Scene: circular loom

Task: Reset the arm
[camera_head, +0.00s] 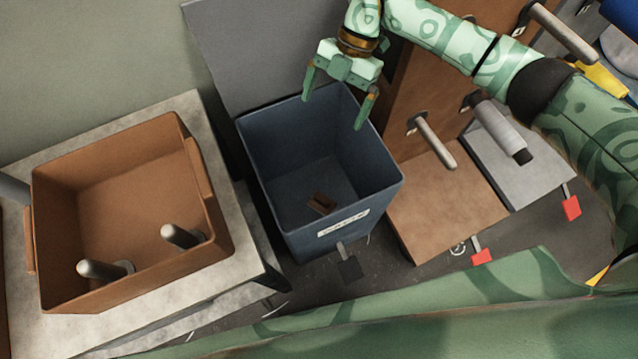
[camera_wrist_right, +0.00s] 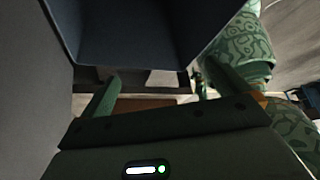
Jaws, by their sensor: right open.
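My right arm (camera_head: 445,38), pale green with darker green patterns, comes in from the right in the head view and reaches over the dark blue bin. My right gripper (camera_head: 339,99) is open and empty, just above the bin's far rim, with its fingers pointing down. In the right wrist view, the two fingers (camera_wrist_right: 158,90) stand apart with nothing between them. My left gripper is not in view.
A brown crate (camera_head: 62,215) with metal pegs stands on a pale table (camera_head: 240,262) at left. A brown stand (camera_head: 440,215) with a metal peg (camera_head: 436,141) is right of the bin. A grey spool-like cylinder (camera_head: 498,128) and red tabs (camera_head: 572,207) lie farther right.

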